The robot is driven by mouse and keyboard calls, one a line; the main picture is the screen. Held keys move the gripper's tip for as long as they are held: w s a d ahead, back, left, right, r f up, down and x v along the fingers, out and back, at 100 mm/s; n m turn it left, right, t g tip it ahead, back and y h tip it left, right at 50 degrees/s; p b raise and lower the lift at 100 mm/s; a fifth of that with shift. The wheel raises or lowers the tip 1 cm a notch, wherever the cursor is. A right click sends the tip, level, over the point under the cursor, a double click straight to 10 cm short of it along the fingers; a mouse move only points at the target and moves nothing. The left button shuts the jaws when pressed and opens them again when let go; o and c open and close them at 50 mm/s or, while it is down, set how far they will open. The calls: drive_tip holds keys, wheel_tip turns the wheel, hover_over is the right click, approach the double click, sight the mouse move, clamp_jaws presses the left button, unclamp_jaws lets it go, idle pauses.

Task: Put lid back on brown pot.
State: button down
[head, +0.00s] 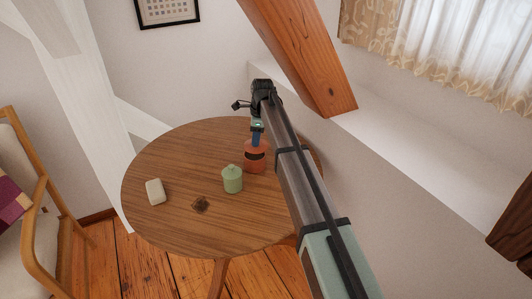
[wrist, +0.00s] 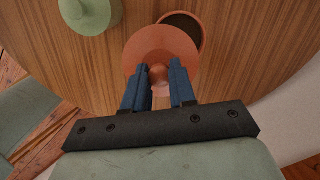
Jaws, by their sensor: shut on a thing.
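The brown pot (head: 256,166) is a reddish-brown vessel on the round wooden table. Its dark open mouth also shows in the wrist view (wrist: 186,23), just beyond the lid. The lid (wrist: 160,45) is a round reddish-brown disc with a small knob. My gripper (wrist: 158,70) is shut on the lid's knob with its blue fingers. In the head view my gripper (head: 257,141) is right above the pot. The lid overlaps part of the pot's mouth in the wrist view and is off-centre from it. The exact gap between them is hard to tell.
A green lidded pot (head: 232,181) stands close left of the brown pot and shows in the wrist view (wrist: 92,12). A white block (head: 155,192) and a small dark item (head: 200,204) lie on the table (head: 175,155). A slanted timber beam (head: 305,60) hangs near my arm.

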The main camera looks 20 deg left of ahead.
drive_tip(key=w, duration=0.1)
drive_tip(key=w+a, duration=0.1)
drive_tip(key=w, duration=0.1)
drive_tip(key=shift+a+r, duration=0.35)
drive_tip(key=shift+a, duration=0.05)
drive_tip(key=shift+f+m, duration=0.15)
drive_tip(key=shift+m, duration=0.15)
drive_tip(key=shift+f, duration=3.05)
drive_tip(key=shift+f, duration=0.15)
drive_tip(key=shift+c, duration=1.8)
unclamp_jaws()
drive_tip(key=shift+r, duration=3.5)
drive_tip(key=shift+c, duration=0.5)
